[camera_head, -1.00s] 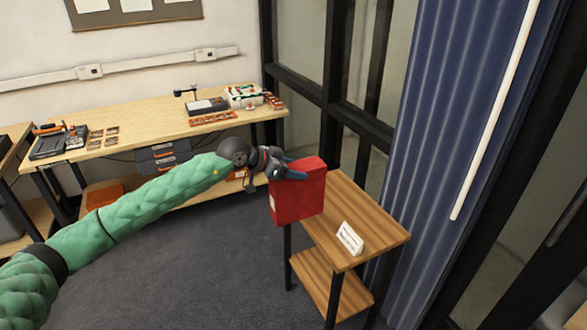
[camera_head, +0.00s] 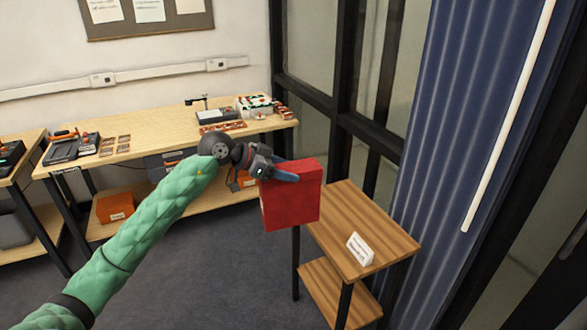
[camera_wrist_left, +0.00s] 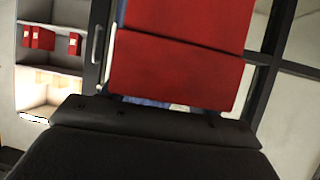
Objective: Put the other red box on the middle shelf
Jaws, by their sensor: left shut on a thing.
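My left gripper (camera_head: 285,170) is shut on a red box (camera_head: 292,203) and holds it upright by its upper part, in front of the far left edge of a small wooden side table. In the left wrist view the red box (camera_wrist_left: 180,65) fills the upper middle, above the dark gripper body. A shelf unit (camera_wrist_left: 52,55) shows at the left of that view, with several red boxes (camera_wrist_left: 40,40) on one level. The level below looks mostly empty. My right gripper is not in view.
The small wooden table (camera_head: 370,225) has a white sign (camera_head: 360,248) on top and a lower shelf (camera_head: 345,290). A long workbench (camera_head: 160,130) with tools stands behind. A blue curtain (camera_head: 430,150) and dark-framed glass are at the right. Grey floor is open at lower middle.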

